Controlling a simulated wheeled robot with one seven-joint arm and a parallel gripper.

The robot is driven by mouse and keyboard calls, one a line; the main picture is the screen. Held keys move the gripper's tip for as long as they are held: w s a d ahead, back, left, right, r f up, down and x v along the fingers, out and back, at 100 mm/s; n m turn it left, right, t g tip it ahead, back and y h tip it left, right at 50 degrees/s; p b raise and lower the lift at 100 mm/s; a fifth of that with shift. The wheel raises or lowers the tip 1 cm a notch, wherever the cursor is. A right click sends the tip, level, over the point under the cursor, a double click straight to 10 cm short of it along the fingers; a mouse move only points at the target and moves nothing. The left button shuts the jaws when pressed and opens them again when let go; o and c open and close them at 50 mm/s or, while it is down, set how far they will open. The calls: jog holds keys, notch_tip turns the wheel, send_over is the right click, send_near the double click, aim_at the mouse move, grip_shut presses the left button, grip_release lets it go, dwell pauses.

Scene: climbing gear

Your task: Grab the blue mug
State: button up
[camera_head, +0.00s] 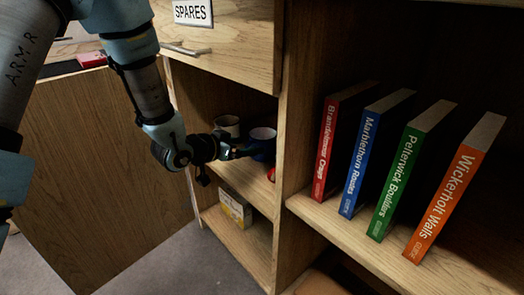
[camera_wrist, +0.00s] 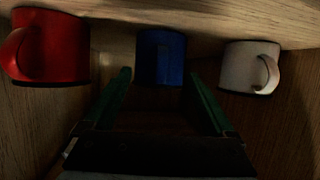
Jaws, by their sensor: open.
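The blue mug (camera_head: 262,140) stands on the upper shelf inside the cabinet, partly hidden behind my gripper (camera_head: 236,152) in the head view. In the wrist view the blue mug (camera_wrist: 161,57) is straight ahead, between a red mug and a white mug. My gripper (camera_wrist: 163,88) is open and empty, with one green finger towards each side of the blue mug. The fingertips appear just short of the mug or level with its near side; I cannot tell which. No handle shows on the blue mug.
The red mug (camera_wrist: 52,47) and the white mug (camera_wrist: 250,67) stand close on either side. The cabinet divider (camera_head: 290,120) is right of the opening. A small yellow box (camera_head: 235,207) is on the shelf below. Several books (camera_head: 345,145) stand on the right.

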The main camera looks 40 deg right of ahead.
jog(key=shift+d+f, duration=0.25)
jog(key=shift+d, duration=0.35)
grip_shut()
dwell(0.3)
dwell(0.7)
